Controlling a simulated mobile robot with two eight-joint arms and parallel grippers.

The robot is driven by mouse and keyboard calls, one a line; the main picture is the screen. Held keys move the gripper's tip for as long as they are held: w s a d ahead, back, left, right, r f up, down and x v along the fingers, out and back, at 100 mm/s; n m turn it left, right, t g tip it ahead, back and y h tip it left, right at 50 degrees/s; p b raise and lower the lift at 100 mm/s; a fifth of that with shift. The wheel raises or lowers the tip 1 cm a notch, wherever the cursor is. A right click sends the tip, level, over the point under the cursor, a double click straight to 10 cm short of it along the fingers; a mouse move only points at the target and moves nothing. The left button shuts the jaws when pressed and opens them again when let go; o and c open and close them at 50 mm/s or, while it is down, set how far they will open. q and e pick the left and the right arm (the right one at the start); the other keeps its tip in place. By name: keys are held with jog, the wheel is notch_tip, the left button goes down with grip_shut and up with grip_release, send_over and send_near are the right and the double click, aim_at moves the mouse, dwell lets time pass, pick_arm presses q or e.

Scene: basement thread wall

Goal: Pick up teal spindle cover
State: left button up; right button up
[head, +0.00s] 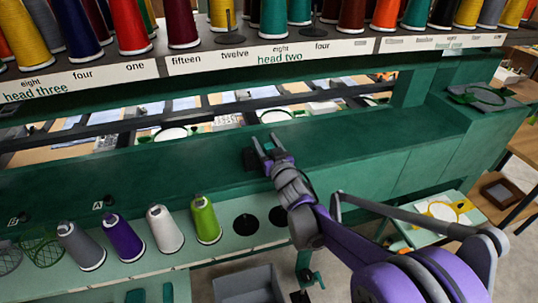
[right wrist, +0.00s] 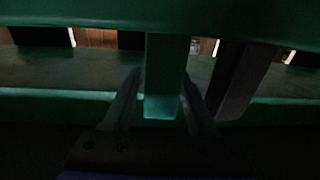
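A teal block (right wrist: 165,85), which looks like the spindle cover, stands in the middle of the right wrist view. My right gripper (right wrist: 160,80) has one finger on each side of it. A narrow gap shows on the left, and the right fingertip appears close to or against its edge. In the head view my right gripper (head: 267,143) reaches over the green machine beam with its fingers parted. I cannot pick out the cover there against the similar green. My left gripper is not in view.
A dark block (head: 250,158) sits on the green beam (head: 150,177) beside my right gripper. Thread cones, including a lime one (head: 205,219), stand on the lower shelf. A long rack (head: 215,55) of cones runs above. A grey bin (head: 248,285) is below.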

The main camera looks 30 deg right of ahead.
grip_shut()
jog(key=shift+r, duration=0.1)
notch_tip(320, 180, up, 10)
jog(key=shift+p, duration=0.35)
